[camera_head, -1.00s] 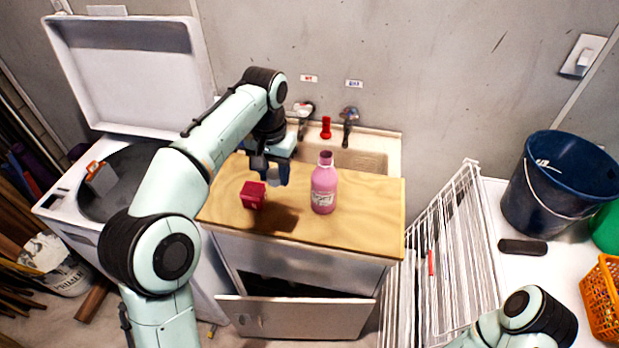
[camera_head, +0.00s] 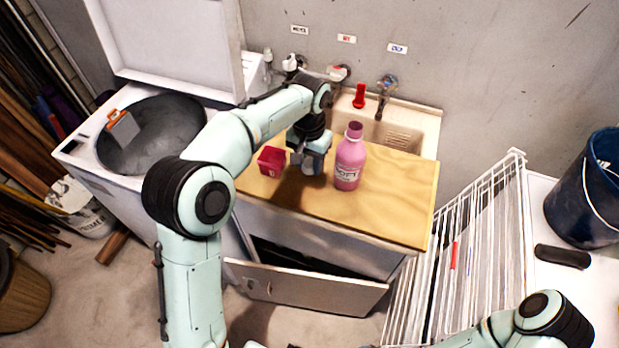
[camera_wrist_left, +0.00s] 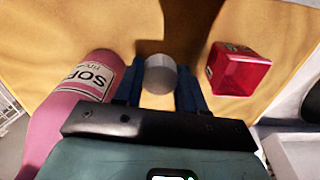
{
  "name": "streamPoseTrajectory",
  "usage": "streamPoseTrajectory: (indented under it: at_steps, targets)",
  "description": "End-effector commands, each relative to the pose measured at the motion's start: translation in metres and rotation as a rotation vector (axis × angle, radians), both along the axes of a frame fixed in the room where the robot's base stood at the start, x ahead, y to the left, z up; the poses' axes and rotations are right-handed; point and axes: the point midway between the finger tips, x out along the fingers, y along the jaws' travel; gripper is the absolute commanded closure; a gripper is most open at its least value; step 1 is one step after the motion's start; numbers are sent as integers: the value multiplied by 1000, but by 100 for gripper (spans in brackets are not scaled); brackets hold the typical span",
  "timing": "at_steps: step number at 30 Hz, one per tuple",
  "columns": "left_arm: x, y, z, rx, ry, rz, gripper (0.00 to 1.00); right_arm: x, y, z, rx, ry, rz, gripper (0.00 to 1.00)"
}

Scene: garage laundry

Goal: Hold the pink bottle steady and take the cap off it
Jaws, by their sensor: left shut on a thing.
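The pink bottle (camera_head: 349,165) stands upright on the wooden counter top (camera_head: 400,205), its neck bare with a dark opening on top. It also shows in the left wrist view (camera_wrist_left: 45,130), left of the fingers. My left gripper (camera_head: 308,163) is just left of the bottle, apart from it. Its two blue fingers are shut on a grey-white round cap (camera_wrist_left: 160,74), which is clear of the bottle. My right arm shows at the bottom right of the head view, but its gripper is out of view.
A small red box (camera_head: 272,161) sits on the counter left of my left gripper; it also shows in the wrist view (camera_wrist_left: 238,68). Behind are a sink (camera_head: 415,125) and taps. A white rack (camera_head: 470,240) stands right. The counter's right part is free.

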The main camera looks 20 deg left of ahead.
Motion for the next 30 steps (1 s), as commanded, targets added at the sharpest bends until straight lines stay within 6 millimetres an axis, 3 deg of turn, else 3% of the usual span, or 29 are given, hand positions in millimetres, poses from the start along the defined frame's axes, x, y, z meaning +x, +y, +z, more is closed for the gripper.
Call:
streamPoseTrajectory:
  at_steps: [5,12,27,28,30]
  targets:
    - [0,0,-16,1,1,1,96,-2,0,-3,0,1,0,0]
    - [0,0,-56,0,2,0,96,-6,0,-10,0,6,0,0]
    - [0,0,-66,0,-1,0,96,-7,0,-12,0,8,0,0]
    - [0,0,-65,0,-2,0,50,-7,0,-12,0,8,0,0]
    - [0,0,-65,0,-2,0,34,-7,0,-12,0,7,0,0]
